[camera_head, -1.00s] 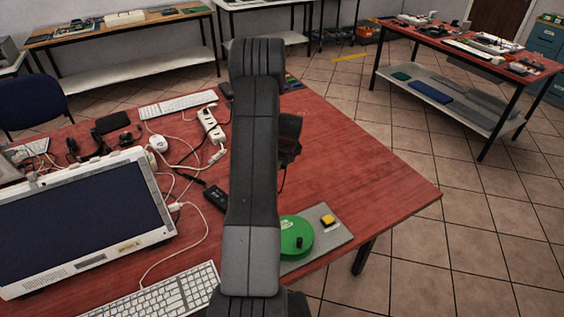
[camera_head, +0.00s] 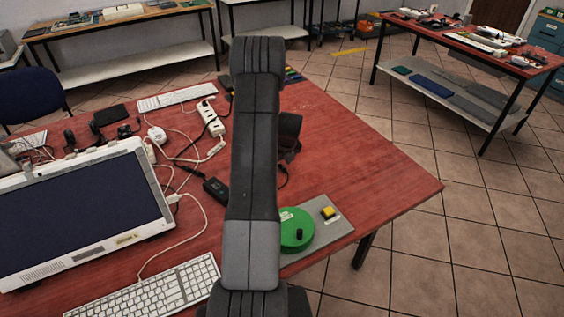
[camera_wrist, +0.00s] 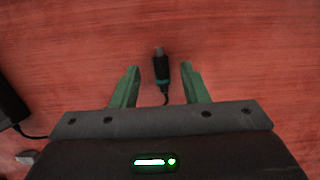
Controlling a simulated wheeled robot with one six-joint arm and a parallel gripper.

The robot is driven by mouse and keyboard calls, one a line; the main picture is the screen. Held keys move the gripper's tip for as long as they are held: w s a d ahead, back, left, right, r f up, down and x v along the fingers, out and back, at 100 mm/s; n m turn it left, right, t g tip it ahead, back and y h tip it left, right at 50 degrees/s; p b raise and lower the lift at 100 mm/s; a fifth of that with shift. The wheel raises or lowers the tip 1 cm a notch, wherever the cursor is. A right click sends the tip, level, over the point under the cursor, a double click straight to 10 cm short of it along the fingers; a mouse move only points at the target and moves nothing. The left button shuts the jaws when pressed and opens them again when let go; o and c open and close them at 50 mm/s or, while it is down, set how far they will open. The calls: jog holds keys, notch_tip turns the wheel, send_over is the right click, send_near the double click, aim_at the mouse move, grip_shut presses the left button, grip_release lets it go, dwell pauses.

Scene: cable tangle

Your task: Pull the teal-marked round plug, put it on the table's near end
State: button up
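The plug (camera_wrist: 160,72) is a small dark round plug with a teal band, lying on the red table. Its thin black cable runs from it down toward my gripper's body in the wrist view. My gripper (camera_wrist: 160,67) is open, with one green finger on each side of the plug and a visible gap to both. Neither finger seems to touch it; the height above the table is hard to judge. In the head view my arm hides much of the middle of the red table (camera_head: 370,165), and a thin dark cable end shows just right of it.
A white power strip (camera_head: 211,118), a black adapter (camera_head: 216,192) and tangled cables lie left of my arm. A monitor (camera_head: 80,210) and keyboard (camera_head: 150,290) stand nearer. A green round thing (camera_head: 296,230) sits on a grey plate at right. The table's right part is clear.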

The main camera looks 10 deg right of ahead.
jog(key=b+v, duration=0.1)
jog(key=v, duration=1.2)
jog(key=shift+s+r+b, duration=0.2)
jog(key=shift+r+b, duration=0.15)
jog(key=p+x, duration=0.2)
jog(key=x, duration=1.1)
jog(key=shift+w+f, duration=0.25)
jog(key=shift+r+p, duration=0.35)
jog(key=shift+r, duration=0.4)
